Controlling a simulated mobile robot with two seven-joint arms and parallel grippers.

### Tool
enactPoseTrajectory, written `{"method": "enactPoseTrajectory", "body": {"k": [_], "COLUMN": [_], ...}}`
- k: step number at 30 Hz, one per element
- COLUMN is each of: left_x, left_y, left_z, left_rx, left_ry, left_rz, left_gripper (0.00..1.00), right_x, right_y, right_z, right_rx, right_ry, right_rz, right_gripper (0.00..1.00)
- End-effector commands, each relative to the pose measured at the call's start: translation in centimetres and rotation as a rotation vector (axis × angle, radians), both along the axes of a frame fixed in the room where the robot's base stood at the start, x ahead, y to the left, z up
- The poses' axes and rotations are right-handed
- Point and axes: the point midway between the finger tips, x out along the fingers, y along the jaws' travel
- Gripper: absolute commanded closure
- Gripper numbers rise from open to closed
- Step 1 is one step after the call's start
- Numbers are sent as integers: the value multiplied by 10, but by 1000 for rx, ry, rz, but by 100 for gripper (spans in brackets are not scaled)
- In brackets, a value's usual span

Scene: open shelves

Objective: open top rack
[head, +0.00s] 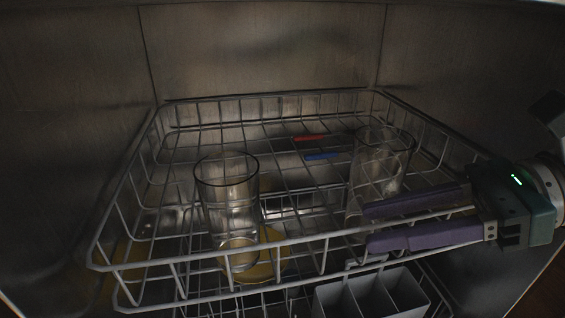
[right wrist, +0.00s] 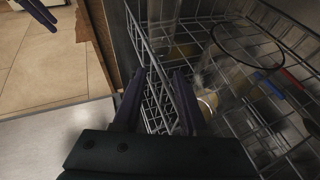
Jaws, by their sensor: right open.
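The top rack (head: 165,292) is a pale wire basket inside a dark metal dishwasher tub. It also shows in the right wrist view (right wrist: 140,38). My right gripper (head: 366,226) is at the rack's front right, its purple fingers pointing left and spread apart. The front rim runs by the fingers, and in the right wrist view wire shows between them (right wrist: 157,85); I cannot tell whether they touch it. A purple finger of my left gripper (right wrist: 40,12) shows at the top left of the right wrist view, cut off by the edge.
A clear glass (head: 227,195) stands in the rack at left; another glass (head: 382,160) stands at right behind my gripper. A red piece (head: 309,138) and a blue piece (head: 321,156) lie farther back. A grey divided basket (head: 370,295) sits below. Tiled floor (right wrist: 60,60) is outside.

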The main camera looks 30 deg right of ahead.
Motion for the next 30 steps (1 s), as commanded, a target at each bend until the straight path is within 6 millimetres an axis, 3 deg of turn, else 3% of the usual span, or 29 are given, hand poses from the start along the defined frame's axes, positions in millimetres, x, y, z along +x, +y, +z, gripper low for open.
{"method": "enactPoseTrajectory", "body": {"k": [11,22,30], "left_x": [0,0,1], "left_y": [0,0,0], "left_z": [-2,-3,-2], "left_rx": [0,0,-1], "left_ry": [0,0,-1], "left_rz": [0,-1,0], "left_gripper": [50,50,50], "right_x": [6,6,6], "right_y": [8,8,8], "right_z": [-3,-3,-4], "right_rx": [2,2,2], "right_ry": [-1,1,1], "right_rz": [-1,-1,-1], "right_gripper": [58,99,100]}}
